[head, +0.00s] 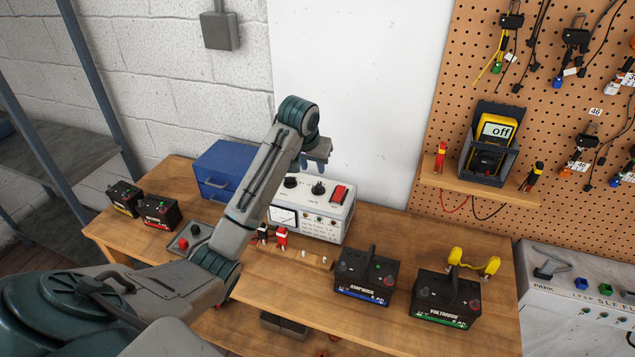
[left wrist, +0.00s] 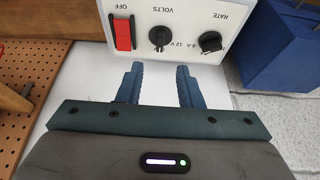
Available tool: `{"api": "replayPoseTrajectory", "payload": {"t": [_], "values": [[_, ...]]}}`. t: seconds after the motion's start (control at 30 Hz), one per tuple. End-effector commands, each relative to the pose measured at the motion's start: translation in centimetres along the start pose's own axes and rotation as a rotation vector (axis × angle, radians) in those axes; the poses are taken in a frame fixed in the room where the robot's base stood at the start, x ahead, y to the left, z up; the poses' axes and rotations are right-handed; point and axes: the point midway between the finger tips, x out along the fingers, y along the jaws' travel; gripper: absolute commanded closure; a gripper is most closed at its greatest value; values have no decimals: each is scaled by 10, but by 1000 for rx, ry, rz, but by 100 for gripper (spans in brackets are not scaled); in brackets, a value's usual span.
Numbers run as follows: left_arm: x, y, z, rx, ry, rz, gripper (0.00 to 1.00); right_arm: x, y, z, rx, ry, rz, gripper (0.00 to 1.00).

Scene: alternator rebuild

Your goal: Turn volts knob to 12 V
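The white charger box (head: 323,221) stands on the bench against the wall. Its top panel carries a black volts knob (head: 318,187), a black rate knob (head: 291,182) and a red switch (head: 339,193). In the left wrist view the panel is upside down, with the volts knob (left wrist: 160,36) between the red switch (left wrist: 123,33) and the rate knob (left wrist: 210,41). My left gripper (head: 313,166) is over the back of the box. Its fingers (left wrist: 160,84) are open, empty and apart from the volts knob. The knob's exact setting is too small to tell.
A blue toolbox (head: 222,169) stands just left of the charger. Black batteries (head: 366,276) stand at the front right, smaller ones (head: 158,212) at the left. A multimeter (head: 494,137) sits on a pegboard shelf.

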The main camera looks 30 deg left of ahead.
Motion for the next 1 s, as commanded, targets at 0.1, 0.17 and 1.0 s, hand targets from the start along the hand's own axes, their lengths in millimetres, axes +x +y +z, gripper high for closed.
{"api": "replayPoseTrajectory", "payload": {"t": [0.1, 0.17, 1.0], "values": [[1, -1, -5, -7, -1, 2, 67, -3, 3, 0, -1, 0, 3, 64], [7, -1, -5, -7, -3, 2, 67, -6, 5, -1, -2, 0, 4, 64], [106, -1, -4, -5, 1, 1, 67, -39, 1, -4, 1, 1, -2, 64]]}}
